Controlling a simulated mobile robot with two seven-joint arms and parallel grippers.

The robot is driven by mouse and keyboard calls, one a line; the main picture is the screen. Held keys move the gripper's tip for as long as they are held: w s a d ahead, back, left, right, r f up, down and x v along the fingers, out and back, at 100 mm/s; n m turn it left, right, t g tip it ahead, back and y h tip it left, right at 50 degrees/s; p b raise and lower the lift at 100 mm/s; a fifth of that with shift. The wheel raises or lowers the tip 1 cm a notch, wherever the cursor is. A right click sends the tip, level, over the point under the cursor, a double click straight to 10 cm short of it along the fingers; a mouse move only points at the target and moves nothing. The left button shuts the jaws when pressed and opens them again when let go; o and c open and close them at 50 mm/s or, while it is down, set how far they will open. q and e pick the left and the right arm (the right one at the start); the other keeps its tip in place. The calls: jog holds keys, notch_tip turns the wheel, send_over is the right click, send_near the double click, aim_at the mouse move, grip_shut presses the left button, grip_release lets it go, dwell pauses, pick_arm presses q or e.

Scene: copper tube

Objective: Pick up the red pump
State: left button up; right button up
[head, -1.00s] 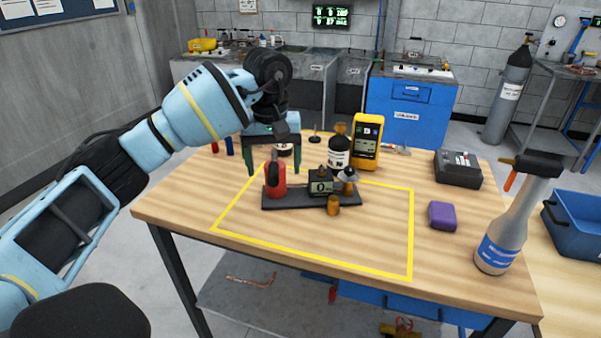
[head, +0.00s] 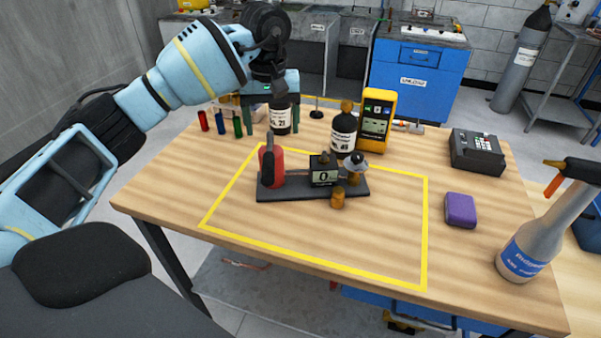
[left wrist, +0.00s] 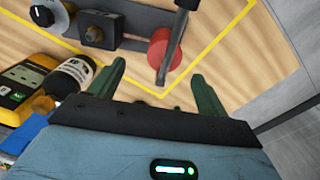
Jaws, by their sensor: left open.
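The red pump (head: 277,168), a red cylinder with a dark lever, stands at the left end of a dark base plate (head: 290,191) inside the yellow-taped area. My left gripper (head: 270,120) is open and empty, behind and above the pump in the head view. In the left wrist view, the green fingers of the gripper (left wrist: 155,85) are spread wide. The red pump (left wrist: 159,57) shows beyond them, with its lever pointing toward the gap between the fingers; they look apart from it. My right gripper is not in view.
On the plate are a small display box (head: 324,176) and a dial (head: 354,166). Black bottles (head: 343,136) and a yellow meter (head: 375,125) stand behind. Coloured tubes (head: 221,123) stand at back left. A purple block (head: 460,210) lies right. The taped area's front is clear.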

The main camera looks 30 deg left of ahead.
aim_at(270, 139)
pick_arm(q)
jog(key=shift+a+f, duration=0.1)
jog(key=shift+f, duration=0.75)
jog(key=shift+s+a+f+p, duration=0.1)
jog(key=shift+s+f+p, duration=0.1)
jog(key=shift+f, duration=1.1)
jog(key=shift+s+a+f+p, duration=0.1)
jog(key=shift+s+f+p, duration=0.05)
jog(key=shift+f, duration=1.1)
jog(key=shift+c, duration=0.3)
grip_shut()
jog(key=shift+w+r, duration=0.1)
jog(key=shift+r, duration=0.15)
